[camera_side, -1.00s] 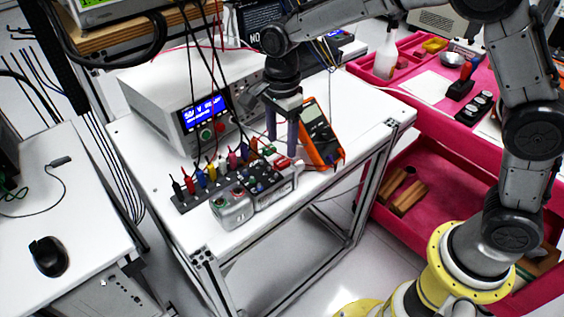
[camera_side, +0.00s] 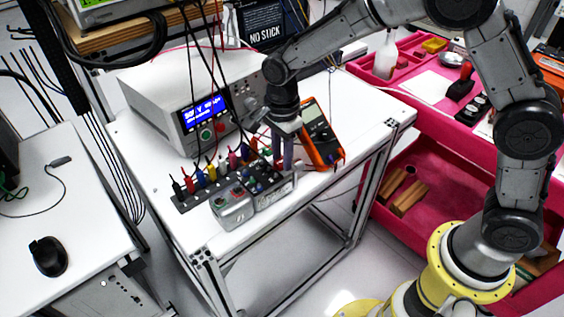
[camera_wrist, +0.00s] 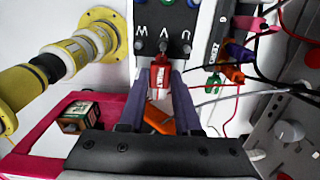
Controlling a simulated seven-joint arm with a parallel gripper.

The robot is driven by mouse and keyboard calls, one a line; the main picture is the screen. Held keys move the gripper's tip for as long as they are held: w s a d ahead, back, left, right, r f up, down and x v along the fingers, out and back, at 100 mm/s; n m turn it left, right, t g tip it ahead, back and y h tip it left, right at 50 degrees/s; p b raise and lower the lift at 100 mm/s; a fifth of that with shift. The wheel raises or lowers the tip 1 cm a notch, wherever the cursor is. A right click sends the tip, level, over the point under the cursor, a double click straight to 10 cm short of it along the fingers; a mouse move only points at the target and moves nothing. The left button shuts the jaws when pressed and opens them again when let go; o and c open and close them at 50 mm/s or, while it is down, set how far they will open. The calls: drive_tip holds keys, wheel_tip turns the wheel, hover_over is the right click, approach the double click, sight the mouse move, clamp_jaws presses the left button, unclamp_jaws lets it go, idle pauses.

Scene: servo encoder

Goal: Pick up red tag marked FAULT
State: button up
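The red tag (camera_wrist: 160,76) with white lettering lies between my gripper's fingertips in the wrist view, at the end of the dark terminal block (camera_wrist: 150,18) marked W, V, U. The lettering is too small to read surely. My gripper (camera_wrist: 159,74) has two purple fingers standing apart, one on each side of the tag. I see no clear grip on it. In the side view my gripper (camera_side: 282,158) is down at the right end of the terminal block, and the tag is mostly hidden there.
An orange multimeter (camera_side: 318,132) stands close to the right of my gripper. The power supply (camera_side: 175,100) is behind, with hanging black leads. A row of coloured plugs (camera_side: 210,172) and a grey servo motor (camera_side: 231,207) are to the left. The table's front right is clear.

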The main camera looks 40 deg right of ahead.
clamp_jaws()
drive_tip(key=shift+r, duration=0.1)
